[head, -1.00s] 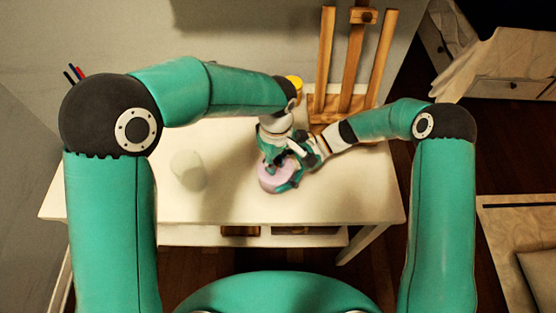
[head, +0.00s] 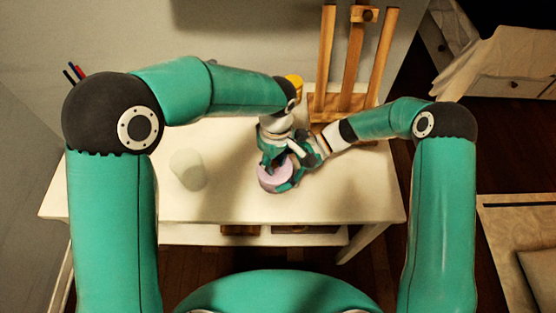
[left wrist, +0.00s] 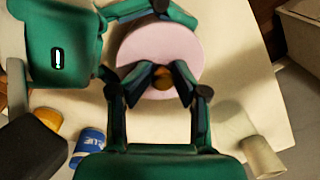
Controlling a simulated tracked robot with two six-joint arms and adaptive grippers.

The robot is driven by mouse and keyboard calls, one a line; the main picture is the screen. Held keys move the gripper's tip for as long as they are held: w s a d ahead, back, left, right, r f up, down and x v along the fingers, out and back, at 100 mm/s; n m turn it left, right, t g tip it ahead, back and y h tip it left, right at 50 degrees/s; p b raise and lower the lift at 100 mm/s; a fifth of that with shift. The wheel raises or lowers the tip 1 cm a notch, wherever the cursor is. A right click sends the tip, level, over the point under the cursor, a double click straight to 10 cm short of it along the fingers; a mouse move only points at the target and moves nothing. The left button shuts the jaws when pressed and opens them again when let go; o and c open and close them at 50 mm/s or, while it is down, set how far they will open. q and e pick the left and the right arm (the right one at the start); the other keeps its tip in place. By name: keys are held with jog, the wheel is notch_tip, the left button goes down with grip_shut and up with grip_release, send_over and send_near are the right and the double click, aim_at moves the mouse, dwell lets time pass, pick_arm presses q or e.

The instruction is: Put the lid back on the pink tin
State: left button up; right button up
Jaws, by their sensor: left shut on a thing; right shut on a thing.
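The pink tin (head: 274,181) stands on the white table under both grippers. Its round pink lid (left wrist: 180,42) fills the middle of the left wrist view, with a small brown knob (left wrist: 162,77). My left gripper (head: 274,164) is above it, its fingers (left wrist: 160,84) shut on the knob. My right gripper (head: 288,182) comes in from the right and is shut on the tin's side; part of it also shows at the top of the left wrist view. The lid covers the tin's mouth from above; whether it is fully seated cannot be told.
A pale cup (head: 188,170) stands left on the white table (head: 120,190). A wooden easel (head: 350,80) and a yellow container (head: 295,84) are at the back. A blue-labelled container (left wrist: 88,144) shows in the left wrist view. The front left of the table is clear.

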aim_at(275, 162)
pick_arm(q)
jog(key=shift+s+f, duration=0.1)
pick_arm(e)
jog(key=shift+w+r, duration=0.1)
jog(key=shift+r, duration=0.15)
pick_arm(q)
jog(key=shift+r, duration=2.15)
pick_arm(e)
jog(key=shift+f, duration=0.15)
pick_arm(q)
jog(key=shift+c, duration=1.2)
jog(key=shift+f, duration=0.4)
jog(key=shift+f, duration=0.3)
jog(key=shift+w+d+r, duration=0.1)
jog(key=shift+r, duration=0.95)
jog(key=shift+w+r, duration=0.1)
jog(key=shift+r, duration=0.9)
